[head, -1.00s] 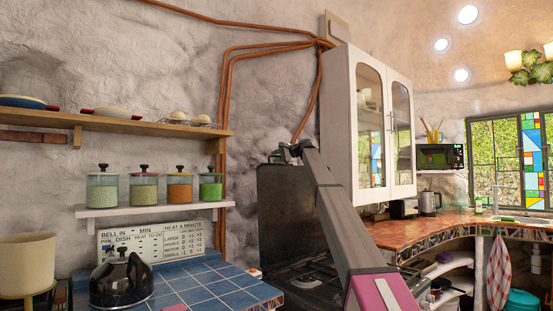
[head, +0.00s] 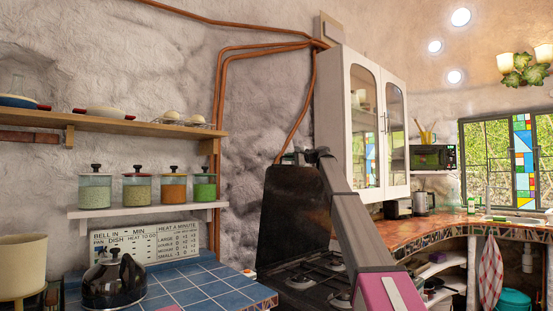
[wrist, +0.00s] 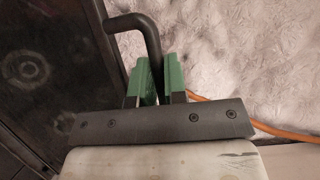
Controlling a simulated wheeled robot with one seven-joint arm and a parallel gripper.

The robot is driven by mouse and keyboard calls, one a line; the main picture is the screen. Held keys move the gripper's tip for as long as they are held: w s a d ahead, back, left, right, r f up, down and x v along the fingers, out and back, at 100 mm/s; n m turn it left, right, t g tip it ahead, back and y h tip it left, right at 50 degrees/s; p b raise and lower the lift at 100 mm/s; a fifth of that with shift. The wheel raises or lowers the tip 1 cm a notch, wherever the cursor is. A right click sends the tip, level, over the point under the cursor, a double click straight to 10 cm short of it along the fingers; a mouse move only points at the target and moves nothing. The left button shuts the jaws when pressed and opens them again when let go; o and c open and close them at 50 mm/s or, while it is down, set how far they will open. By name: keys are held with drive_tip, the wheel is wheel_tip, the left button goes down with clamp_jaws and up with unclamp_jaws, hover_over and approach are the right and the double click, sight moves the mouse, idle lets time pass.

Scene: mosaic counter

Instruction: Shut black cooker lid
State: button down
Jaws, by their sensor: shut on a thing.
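The black cooker lid (head: 292,215) stands raised and tilted at the back of the cooker, and burners (head: 325,262) show below it. My gripper (head: 292,158) is at the lid's top edge, with my arm crossing in front of the lid's right side. In the wrist view, my gripper's green fingers (wrist: 159,80) are shut on a bent black bar, the lid's handle (wrist: 141,24). The dark lid surface (wrist: 50,70) fills the left of that view. My arm hides part of the cooker top.
A blue tiled counter (head: 190,290) with a black kettle (head: 114,281) lies left of the cooker. A white glass-door cabinet (head: 340,130) hangs to the right of the lid. A terracotta counter (head: 420,232) curves away right. Rough wall (wrist: 255,60) lies behind.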

drive_tip(key=s+d+f+n+y, duration=0.2)
drive_tip(key=s+d+f+y, duration=0.1)
drive_tip(key=s+d+f, duration=0.65)
drive_tip(key=s+d+f+n+y, duration=0.25)
drive_tip(key=s+d+f, duration=0.45)
drive_tip(key=s+d, duration=0.5)
drive_tip(key=s+d+f, duration=0.3)
drive_tip(key=f, duration=0.7)
drive_tip(key=s+d+f+y, duration=0.1)
drive_tip(key=s+d+f, duration=0.3)
drive_tip(key=f, duration=0.7)
drive_tip(key=s+d+f+y, duration=0.1)
drive_tip(key=s+d+f, duration=0.2)
drive_tip(key=f, duration=0.7)
drive_tip(key=shift+s+d+f, duration=0.4)
drive_tip(key=shift+d, duration=0.05)
drive_tip(key=c, duration=1.2)
unclamp_jaws()
